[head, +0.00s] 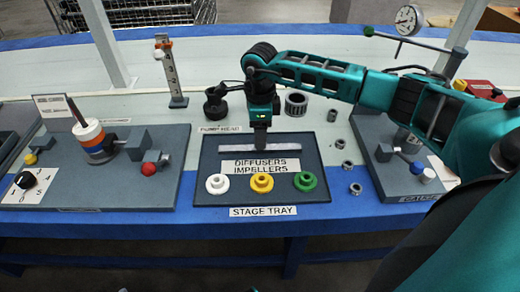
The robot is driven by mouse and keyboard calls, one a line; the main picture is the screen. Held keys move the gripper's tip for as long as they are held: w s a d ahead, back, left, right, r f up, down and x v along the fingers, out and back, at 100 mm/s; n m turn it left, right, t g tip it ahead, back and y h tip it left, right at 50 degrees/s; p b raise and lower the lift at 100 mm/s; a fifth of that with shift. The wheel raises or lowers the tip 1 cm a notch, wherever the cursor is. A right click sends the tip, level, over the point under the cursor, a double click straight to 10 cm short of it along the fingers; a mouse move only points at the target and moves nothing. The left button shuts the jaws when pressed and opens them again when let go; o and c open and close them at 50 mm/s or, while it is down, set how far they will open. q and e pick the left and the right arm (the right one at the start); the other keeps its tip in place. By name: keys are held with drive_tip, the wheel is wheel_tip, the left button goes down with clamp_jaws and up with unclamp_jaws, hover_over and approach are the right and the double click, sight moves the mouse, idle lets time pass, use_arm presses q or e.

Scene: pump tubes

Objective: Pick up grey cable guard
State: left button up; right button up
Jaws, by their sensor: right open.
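The grey cable guard appears to be the long, thin light-grey strip (286,147) lying crosswise on the dark stage tray (318,165), behind the "DIFFUSERS IMPELLERS" labels. My right gripper (260,143) points straight down over the middle of the strip and hides that part of it. It is open, with its fingertips at or just above the strip; I cannot tell whether they touch it. The strip lies flat on the tray. My left gripper is out of view.
White (217,184), yellow (262,183) and green (305,181) rings sit along the tray's front. Black (215,103) and grey (296,104) cylinders stand behind it. A station with an orange-white cylinder (92,140) is left. Small grey rings (348,165) lie right.

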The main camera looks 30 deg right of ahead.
sight(261, 166)
wheel_tip(261, 166, down, 4)
drive_tip(key=shift+b, duration=0.4)
clamp_jaws()
